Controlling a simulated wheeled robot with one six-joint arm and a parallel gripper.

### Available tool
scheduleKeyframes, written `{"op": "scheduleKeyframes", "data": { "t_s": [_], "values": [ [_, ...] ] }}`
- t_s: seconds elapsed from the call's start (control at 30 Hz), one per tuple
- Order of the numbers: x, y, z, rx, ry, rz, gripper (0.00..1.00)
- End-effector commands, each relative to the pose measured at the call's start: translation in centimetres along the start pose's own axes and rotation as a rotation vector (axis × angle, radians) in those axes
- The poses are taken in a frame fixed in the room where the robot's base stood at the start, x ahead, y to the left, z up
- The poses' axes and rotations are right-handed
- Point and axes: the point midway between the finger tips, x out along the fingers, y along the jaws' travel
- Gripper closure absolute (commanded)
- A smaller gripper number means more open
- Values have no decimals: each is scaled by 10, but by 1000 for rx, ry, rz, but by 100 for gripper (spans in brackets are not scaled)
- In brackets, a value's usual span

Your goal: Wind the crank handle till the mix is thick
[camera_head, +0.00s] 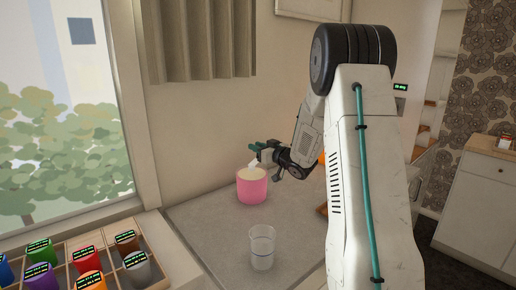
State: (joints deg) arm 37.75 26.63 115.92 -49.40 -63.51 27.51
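A pink pot (252,187) with a pale mix in it stands on the grey counter. My gripper (259,152) is just above and to the right of the pot, with teal and dark parts at its end. A small white piece (253,164) shows between the gripper and the mix; I cannot tell whether it is held or what it belongs to. I make out no clear crank handle. The gripper is too small here to tell whether its fingers are open or shut.
A clear glass (262,247) stands on the counter (205,232) in front of the pot. A wooden tray of coloured cups (86,260) is at the lower left. Orange and brown things are partly hidden behind my arm. The counter left of the glass is bare.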

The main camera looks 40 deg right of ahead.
Motion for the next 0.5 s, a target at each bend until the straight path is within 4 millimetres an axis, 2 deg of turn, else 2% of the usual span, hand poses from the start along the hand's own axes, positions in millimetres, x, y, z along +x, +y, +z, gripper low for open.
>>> {"op": "scheduleKeyframes", "data": {
  "t_s": [0.27, 0.5],
  "values": [
    [-1, 0, 0, 0, 0, 19, 100],
    [-7, 1, 0, 0, -1, 125, 100]
  ]
}}
